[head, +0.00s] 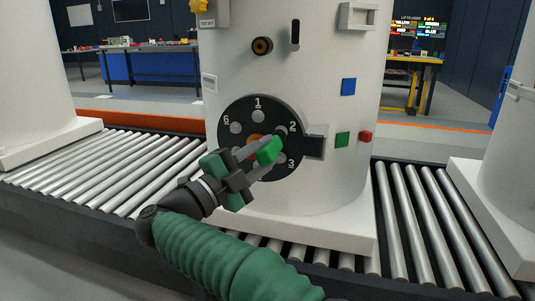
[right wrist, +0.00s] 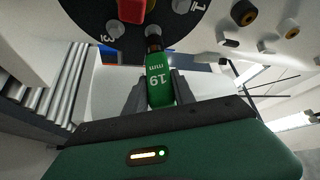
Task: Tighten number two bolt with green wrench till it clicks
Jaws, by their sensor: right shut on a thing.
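A black disc (head: 236,112) on the white tank carries grey bolts with white numbers 1, 2, 3 and 6 readable. The number two bolt (head: 281,131) is at the disc's upper right. My right gripper (head: 264,153) comes from below and is shut on the green wrench (head: 270,150). In the right wrist view the green wrench (right wrist: 159,88), marked 19 mm, sits between both fingers. Its dark socket end points at the disc rim between the number three bolt (right wrist: 112,28) and another bolt (right wrist: 180,5). Whether it is seated on a bolt is unclear. My left gripper is out of view.
A dark block (head: 314,147) juts from the disc's right edge. The tank stands on a roller conveyor (head: 410,225), with other white tanks at left and right.

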